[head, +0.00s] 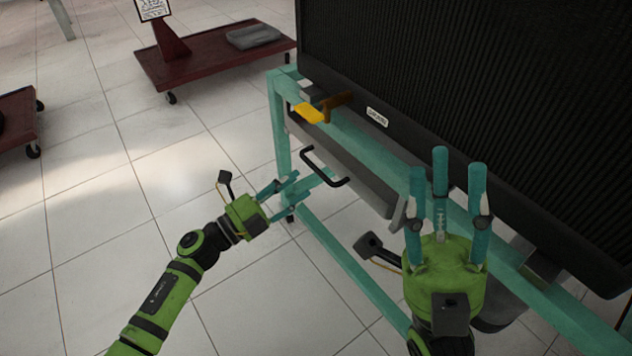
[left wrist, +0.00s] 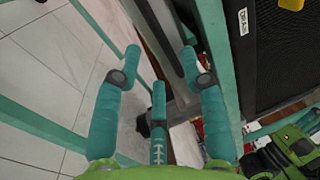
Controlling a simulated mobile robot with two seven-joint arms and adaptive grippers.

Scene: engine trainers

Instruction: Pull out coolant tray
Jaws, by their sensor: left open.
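The coolant tray (head: 352,168) is a long grey tray slung under the teal frame below the radiator in the head view. A black bar handle (head: 322,170) stands out from its front.
The teal frame (head: 343,262) has a leg and low rails close to my left gripper. The large black radiator (head: 480,100) sits above, with a yellow lever (head: 308,112) at its left end.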

